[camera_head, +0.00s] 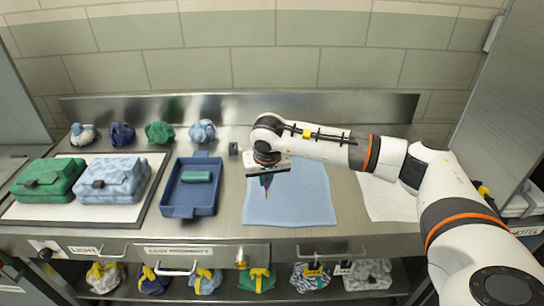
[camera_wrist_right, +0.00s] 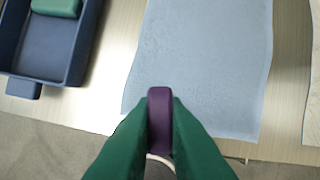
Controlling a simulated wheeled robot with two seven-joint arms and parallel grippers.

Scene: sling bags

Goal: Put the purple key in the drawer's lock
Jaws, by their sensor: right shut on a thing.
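My right gripper (camera_head: 266,178) hangs above the blue cloth on the table and is shut on the purple key. In the right wrist view, the purple key (camera_wrist_right: 160,120) stands out between the green fingers (camera_wrist_right: 159,135), its broad head toward the cloth. The front of the table has a drawer with a "LOST PROPERTY" label (camera_head: 179,250) and a handle (camera_head: 177,269). The key is above the tabletop, apart from the drawer front. My left gripper is not in view.
The blue cloth (camera_head: 300,195) lies flat at mid table. A blue tray (camera_head: 166,205) with a green block (camera_head: 196,177) stands to its left. Green (camera_head: 45,180) and light blue (camera_head: 115,182) bags lie on a white mat. Several small bags line the back and the lower shelf.

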